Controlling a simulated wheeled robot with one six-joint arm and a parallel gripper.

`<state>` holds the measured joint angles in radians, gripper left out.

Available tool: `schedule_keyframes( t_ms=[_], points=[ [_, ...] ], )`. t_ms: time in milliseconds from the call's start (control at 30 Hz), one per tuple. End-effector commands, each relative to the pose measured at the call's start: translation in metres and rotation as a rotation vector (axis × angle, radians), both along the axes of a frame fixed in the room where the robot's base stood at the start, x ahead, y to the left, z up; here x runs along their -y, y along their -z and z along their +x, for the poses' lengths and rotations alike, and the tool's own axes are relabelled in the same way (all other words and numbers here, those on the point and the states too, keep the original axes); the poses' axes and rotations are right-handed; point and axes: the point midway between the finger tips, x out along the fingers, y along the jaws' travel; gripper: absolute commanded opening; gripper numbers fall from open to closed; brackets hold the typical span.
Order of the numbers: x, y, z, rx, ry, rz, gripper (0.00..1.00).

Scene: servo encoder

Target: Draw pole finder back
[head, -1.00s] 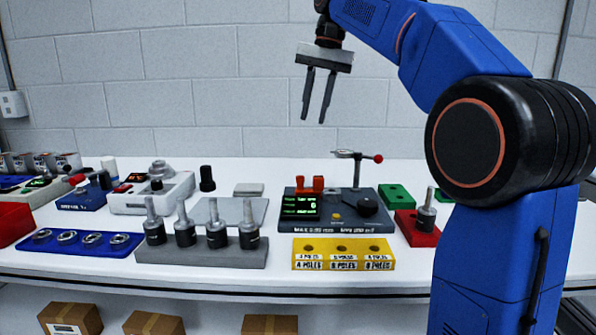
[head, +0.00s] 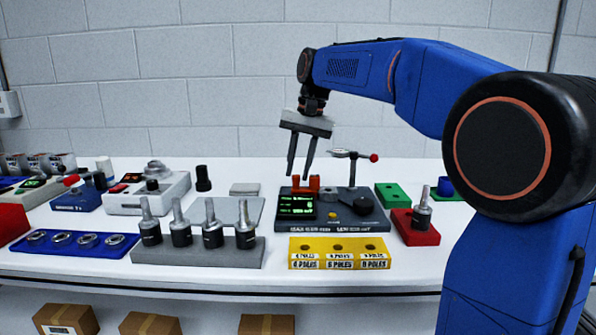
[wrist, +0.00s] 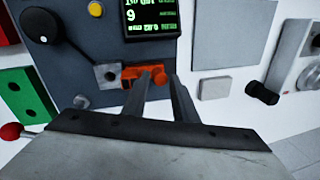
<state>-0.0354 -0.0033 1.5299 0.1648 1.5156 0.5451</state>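The dark grey test station (head: 340,221) stands mid-bench with a green-text screen (head: 297,205) and a black knob (head: 364,205). An orange-red two-pronged piece (head: 314,184) sits at its back edge. I take it to be the pole finder, though no label shows this. It also shows in the wrist view (wrist: 143,75), partly behind a finger. My gripper (head: 300,173) points down above and slightly left of this piece, empty, its fingers apart. In the wrist view the fingers (wrist: 166,78) reach toward it; whether they touch it I cannot tell.
A lever with a red ball (head: 373,157) stands on a post just right of my gripper. A grey rack (head: 200,252) with several shafted parts and a yellow POLES block (head: 340,246) stand in front. A red block (head: 415,232) holds another shafted part.

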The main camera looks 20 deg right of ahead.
Motion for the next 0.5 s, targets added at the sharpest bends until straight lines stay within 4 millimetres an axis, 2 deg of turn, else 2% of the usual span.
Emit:
schedule_keyframes(
  t_ms=[200, 433, 500],
  points=[
    [-0.0016, 0.0088, 0.0008, 0.001, 0.000, 0.000, 0.26],
    [-0.0016, 0.0090, 0.0009, 0.001, 0.000, 0.000, 0.26],
    [-0.0016, 0.0090, 0.0009, 0.001, 0.000, 0.000, 0.09]
  ],
)
